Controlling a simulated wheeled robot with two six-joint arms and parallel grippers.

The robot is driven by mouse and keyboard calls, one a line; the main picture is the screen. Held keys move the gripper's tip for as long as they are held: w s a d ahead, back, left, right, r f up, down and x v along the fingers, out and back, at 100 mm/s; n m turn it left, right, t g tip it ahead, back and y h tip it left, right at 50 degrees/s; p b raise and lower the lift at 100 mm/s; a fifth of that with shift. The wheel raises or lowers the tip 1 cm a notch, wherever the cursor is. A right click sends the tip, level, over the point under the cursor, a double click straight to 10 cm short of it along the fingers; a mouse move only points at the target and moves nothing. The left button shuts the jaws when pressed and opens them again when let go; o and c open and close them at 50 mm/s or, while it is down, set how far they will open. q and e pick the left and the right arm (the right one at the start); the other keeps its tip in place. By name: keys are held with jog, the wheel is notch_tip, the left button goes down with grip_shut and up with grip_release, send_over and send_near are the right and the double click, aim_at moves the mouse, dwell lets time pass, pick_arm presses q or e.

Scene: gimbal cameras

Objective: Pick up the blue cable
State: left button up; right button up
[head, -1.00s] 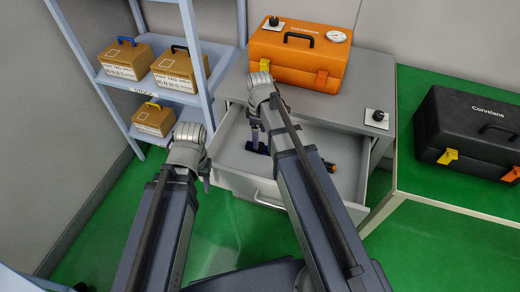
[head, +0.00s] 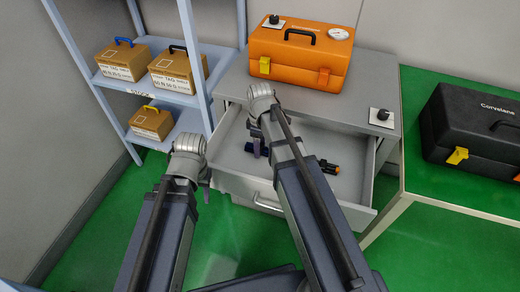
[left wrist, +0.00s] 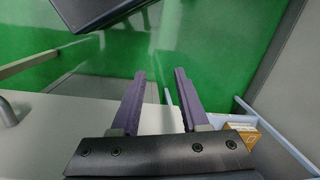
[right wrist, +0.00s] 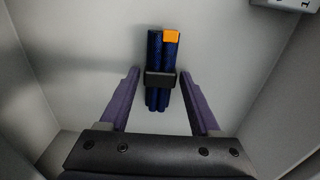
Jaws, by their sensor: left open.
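A blue cable bundle (right wrist: 160,100) with a black band and an orange patch at one end lies on the bottom of the open drawer (right wrist: 80,35). My left gripper (head: 205,190) is outside the drawer's left front. In the left wrist view, my left gripper (left wrist: 158,75) is open and empty.
An orange case (head: 300,58) stands on the cabinet top. A shelf with boxes (head: 178,70) is at left, a black case (head: 475,125) on the green table at right. Drawer walls surround my right gripper.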

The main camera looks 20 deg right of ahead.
grip_shut()
jog(key=shift+r, duration=0.1)
dwell(0.4)
notch_tip(320, 180, up, 10)
jog(key=p, duration=1)
